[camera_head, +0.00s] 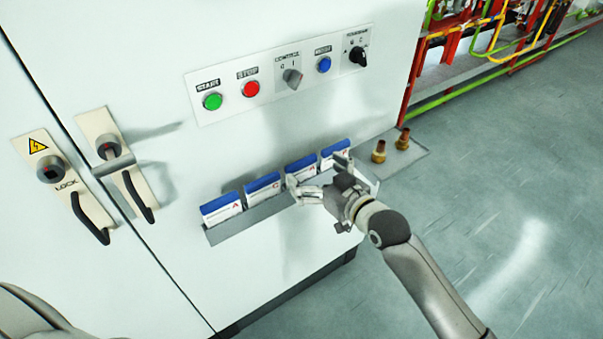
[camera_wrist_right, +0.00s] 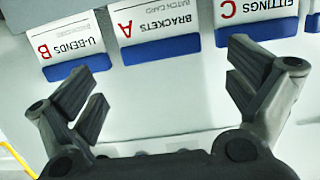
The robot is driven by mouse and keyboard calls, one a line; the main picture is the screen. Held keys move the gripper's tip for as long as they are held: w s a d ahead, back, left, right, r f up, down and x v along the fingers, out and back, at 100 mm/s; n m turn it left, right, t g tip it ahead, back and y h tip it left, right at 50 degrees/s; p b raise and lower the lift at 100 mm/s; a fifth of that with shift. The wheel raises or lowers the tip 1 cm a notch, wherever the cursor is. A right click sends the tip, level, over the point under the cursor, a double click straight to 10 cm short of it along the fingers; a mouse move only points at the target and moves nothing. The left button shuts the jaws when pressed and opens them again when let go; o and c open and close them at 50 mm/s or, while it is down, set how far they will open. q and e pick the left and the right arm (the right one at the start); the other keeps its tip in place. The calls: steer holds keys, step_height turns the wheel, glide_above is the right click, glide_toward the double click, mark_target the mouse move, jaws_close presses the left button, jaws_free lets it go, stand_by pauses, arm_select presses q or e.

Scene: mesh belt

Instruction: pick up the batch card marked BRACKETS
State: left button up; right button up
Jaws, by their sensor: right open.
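The batch card marked BRACKETS (camera_wrist_right: 155,22) has a white face with a red A and a blue edge strip. In the right wrist view it appears upside down at the top middle, between the U-BENDS card (camera_wrist_right: 68,42) and the FITTINGS card (camera_wrist_right: 257,14). In the head view the BRACKETS card (camera_head: 302,168) stands third from the left in the rack (camera_head: 252,222). My right gripper (camera_head: 316,175) is open and empty in front of it. In the right wrist view its fingers (camera_wrist_right: 165,75) are spread wider than this card, which appears beyond the fingertips. My left gripper is out of view.
Another card (camera_head: 222,208) stands at the rack's left end. The rack is on a white cabinet front, below a control panel (camera_head: 280,75) with buttons and knobs. Two brass fittings (camera_head: 379,151) stand on a plate at right. Open floor lies further right.

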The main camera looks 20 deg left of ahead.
mark_target(303, 164)
steer(key=shift+p+x, duration=0.3)
steer(key=shift+x, duration=1.45)
steer(key=c, duration=1.1)
